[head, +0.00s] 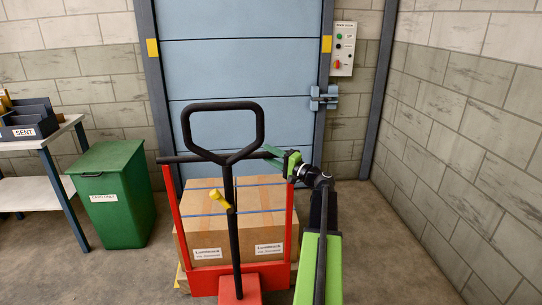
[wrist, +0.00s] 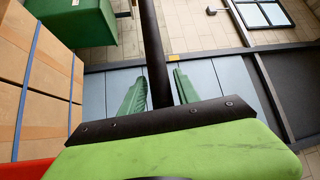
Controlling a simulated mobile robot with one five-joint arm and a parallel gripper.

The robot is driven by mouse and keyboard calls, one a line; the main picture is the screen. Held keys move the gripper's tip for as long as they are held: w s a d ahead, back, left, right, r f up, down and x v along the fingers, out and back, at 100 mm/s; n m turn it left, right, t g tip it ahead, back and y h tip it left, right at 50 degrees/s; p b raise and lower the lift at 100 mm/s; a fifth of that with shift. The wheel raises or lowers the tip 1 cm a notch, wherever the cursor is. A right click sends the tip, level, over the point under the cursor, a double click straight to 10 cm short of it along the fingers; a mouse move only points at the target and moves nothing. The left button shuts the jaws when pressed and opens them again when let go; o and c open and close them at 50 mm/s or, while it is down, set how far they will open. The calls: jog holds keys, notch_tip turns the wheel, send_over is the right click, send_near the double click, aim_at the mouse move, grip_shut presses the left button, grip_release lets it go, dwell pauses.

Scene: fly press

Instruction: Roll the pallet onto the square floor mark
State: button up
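A pallet load of brown cartons (head: 240,210) with blue straps stands before the blue shutter. The cartons also show at the left of the wrist view (wrist: 40,75). A red-framed truck (head: 225,277) with a black loop handle (head: 223,107) and a black crossbar (head: 180,158) stands at their near side. My gripper (head: 273,156) is at the right end of the crossbar. In the wrist view a black bar (wrist: 155,50) runs between its green fingers (wrist: 159,85), which stand apart with a narrow gap beside the bar. The square floor mark is not clearly visible; some yellow shows low beside the cartons.
A green bin (head: 112,195) stands left of the cartons, beside a bench (head: 50,142) with dark trays. A grey block wall (head: 480,140) closes the right side. A control box (head: 343,50) hangs right of the shutter (head: 240,60). Floor is clear between bin and cartons.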

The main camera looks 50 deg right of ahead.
grip_shut()
dwell(1.2)
